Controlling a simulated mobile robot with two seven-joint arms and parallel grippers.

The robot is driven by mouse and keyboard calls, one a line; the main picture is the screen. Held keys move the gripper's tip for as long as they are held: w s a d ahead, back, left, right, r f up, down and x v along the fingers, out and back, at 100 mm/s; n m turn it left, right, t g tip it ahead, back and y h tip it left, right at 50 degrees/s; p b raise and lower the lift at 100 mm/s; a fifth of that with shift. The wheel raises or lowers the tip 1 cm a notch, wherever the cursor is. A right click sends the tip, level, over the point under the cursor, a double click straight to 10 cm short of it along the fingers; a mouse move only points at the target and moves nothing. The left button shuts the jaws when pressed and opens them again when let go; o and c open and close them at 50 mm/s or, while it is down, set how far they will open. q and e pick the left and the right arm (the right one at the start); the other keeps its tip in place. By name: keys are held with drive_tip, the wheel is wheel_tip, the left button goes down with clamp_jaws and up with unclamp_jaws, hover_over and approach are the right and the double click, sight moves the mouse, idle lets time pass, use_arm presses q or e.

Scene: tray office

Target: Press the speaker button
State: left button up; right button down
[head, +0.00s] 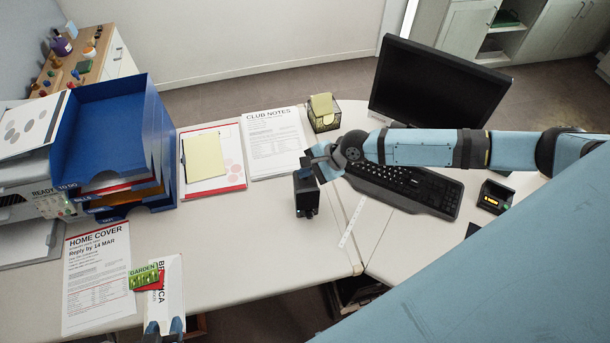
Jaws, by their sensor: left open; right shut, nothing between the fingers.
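A small black upright box, which looks like the speaker (306,198), stands on the desk left of the keyboard. My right gripper (307,172) reaches in from the right, shut and empty, with its fingers at the top of this box. They hide its top and any button there; I cannot tell whether they touch it. My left gripper (164,328) is open at the bottom edge, over the near end of a white printed carton or card (166,278). I cannot tell whether it touches that.
A keyboard (415,188) and monitor (437,88) lie right and behind. A black device with an orange display (494,197) is further right. A note holder (323,118), papers (275,145) and blue trays (160,140) stand behind and left. The front middle desk is clear.

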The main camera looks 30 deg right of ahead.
sight(306, 179)
drive_tip(key=shift+f, duration=0.3)
drive_tip(key=shift+f, duration=0.15)
idle(0.3)
drive_tip(key=shift+r+p, duration=0.65)
drive_tip(key=shift+p, duration=0.25)
wheel_tip(306, 179, up, 3)
drive_tip(key=p, duration=0.3)
drive_tip(key=shift+r+p, duration=0.2)
drive_tip(key=shift+p, duration=0.15)
wheel_tip(306, 179, up, 3)
drive_tip(key=shift+f+p, duration=0.2)
drive_tip(key=shift+p, duration=0.15)
